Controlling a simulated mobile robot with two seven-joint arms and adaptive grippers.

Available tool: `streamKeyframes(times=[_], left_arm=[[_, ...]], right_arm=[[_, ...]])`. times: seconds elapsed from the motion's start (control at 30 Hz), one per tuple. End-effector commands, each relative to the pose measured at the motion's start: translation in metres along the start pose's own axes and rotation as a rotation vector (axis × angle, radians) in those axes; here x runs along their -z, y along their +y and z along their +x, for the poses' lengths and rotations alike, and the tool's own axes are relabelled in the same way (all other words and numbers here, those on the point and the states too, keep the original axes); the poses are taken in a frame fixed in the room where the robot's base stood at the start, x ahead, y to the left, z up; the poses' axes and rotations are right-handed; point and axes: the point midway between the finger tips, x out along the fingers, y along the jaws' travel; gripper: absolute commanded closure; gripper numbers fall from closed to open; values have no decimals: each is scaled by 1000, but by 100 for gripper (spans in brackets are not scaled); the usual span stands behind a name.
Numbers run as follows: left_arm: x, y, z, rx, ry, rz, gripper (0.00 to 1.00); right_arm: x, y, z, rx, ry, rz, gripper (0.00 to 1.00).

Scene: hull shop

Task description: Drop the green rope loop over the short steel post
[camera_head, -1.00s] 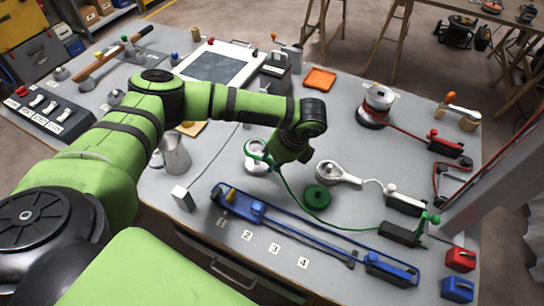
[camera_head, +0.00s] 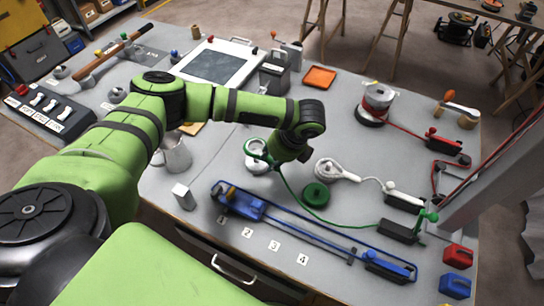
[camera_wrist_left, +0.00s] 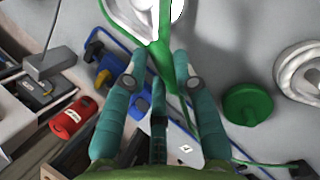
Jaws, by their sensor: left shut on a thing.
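The green rope loop (camera_head: 250,146) is at a short pale round-topped post (camera_head: 259,160) near the middle of the bench. The loop overlaps the post's top in the head view. I cannot tell if it is around the post or just above it. The wrist view shows green rope (camera_wrist_left: 164,40) in front of the pale post top (camera_wrist_left: 142,14). My left gripper (camera_wrist_left: 158,76) is shut on the green rope; in the head view my left wrist hides most of the fingers. The rope's tail runs right to a black base with a green cleat (camera_head: 433,216). My right gripper is out of view.
A green disc (camera_head: 316,195) and a white rope coil (camera_head: 330,171) lie just right of my gripper. A long blue-roped fixture (camera_head: 290,230) lies in front. A metal jug (camera_head: 176,155) stands left. A red-roped drum (camera_head: 375,103) stands farther back right.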

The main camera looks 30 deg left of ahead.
Motion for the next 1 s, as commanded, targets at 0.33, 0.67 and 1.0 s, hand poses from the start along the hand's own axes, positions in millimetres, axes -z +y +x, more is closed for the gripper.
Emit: streamKeyframes(times=[0.33, 0.67, 1.0], left_arm=[[1, 0, 1, 0, 0, 0, 100], [4, -2, 9, 0, 0, 0, 100], [4, -2, 9, 0, 0, 0, 100]], right_arm=[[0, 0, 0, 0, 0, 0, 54], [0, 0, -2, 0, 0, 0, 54], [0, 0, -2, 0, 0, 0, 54]])
